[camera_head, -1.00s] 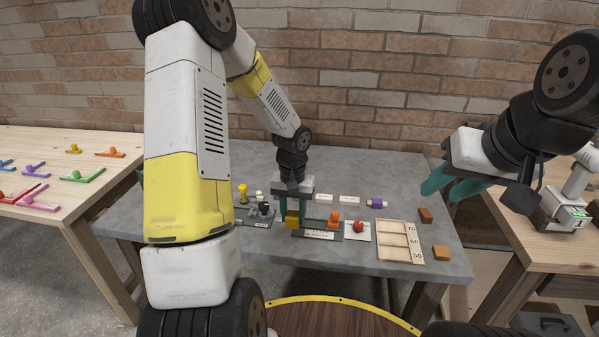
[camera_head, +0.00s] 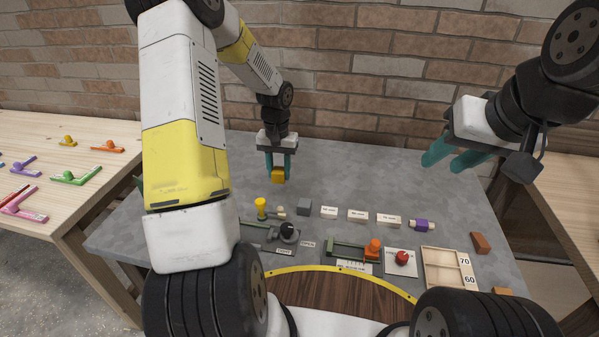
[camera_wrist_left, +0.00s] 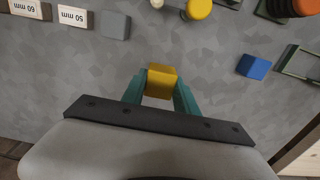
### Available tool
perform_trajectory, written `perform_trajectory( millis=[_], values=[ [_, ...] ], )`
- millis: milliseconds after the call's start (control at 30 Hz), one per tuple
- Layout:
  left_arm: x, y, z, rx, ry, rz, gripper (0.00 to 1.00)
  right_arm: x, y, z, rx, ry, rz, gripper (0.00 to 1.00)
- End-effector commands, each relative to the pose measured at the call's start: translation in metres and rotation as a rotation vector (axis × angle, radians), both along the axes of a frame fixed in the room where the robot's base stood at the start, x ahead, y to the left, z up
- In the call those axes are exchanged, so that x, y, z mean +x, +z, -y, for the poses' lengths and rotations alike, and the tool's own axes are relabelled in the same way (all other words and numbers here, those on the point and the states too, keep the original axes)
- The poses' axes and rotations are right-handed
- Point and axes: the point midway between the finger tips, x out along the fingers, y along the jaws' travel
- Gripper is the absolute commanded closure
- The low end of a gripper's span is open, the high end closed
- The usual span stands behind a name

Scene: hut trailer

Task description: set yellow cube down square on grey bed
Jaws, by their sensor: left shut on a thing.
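My left gripper (camera_head: 278,170) is shut on the yellow cube (camera_head: 278,176), with its teal fingers pointing down over the bare back part of the grey table. The cube also shows between the fingertips in the left wrist view (camera_wrist_left: 161,82). I cannot tell how high it is above the table. A green fixture on a dark grey base with an orange knob (camera_head: 350,252) stands nearer me; a similar one with a black knob (camera_head: 270,236) is left of it. Which is the grey bed, I cannot tell. My right gripper (camera_head: 452,158) is open and empty at right.
A grey block (camera_head: 304,207), several white labelled blocks (camera_head: 358,215), a purple piece (camera_head: 421,225) and a yellow-topped peg (camera_head: 262,207) line the table. A red knob (camera_head: 402,257) and wooden tray (camera_head: 428,270) lie front right. A blue block (camera_wrist_left: 253,66) shows in the wrist view.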

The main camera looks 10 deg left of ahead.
Motion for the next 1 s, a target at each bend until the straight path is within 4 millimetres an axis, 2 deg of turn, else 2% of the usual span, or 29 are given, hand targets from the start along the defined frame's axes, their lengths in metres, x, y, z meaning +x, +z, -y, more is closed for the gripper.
perform_trajectory(
  millis=[100,267,500,867,900,1000],
  values=[
    [-0.001,-0.020,0.000,-0.001,-0.001,-0.003,1.00,0.000,0.000,0.000,0.000,0.000,0.000,0.64],
    [-0.001,-0.031,0.000,0.000,0.002,-0.001,1.00,0.000,0.000,0.000,0.000,0.000,0.000,0.64],
    [-0.001,-0.062,0.001,-0.001,0.001,-0.001,1.00,0.000,0.000,0.000,0.000,0.000,0.000,0.64],
    [-0.001,-0.067,0.001,0.000,0.001,0.000,1.00,0.000,0.000,0.000,0.000,0.000,0.000,0.64],
    [0.000,-0.068,0.001,0.000,0.001,0.000,0.61,0.000,0.000,0.000,0.000,0.000,0.000,0.64],
    [0.000,-0.067,0.001,0.000,0.001,0.001,0.43,0.000,0.000,0.000,0.000,0.000,0.000,0.64]
  ],
)
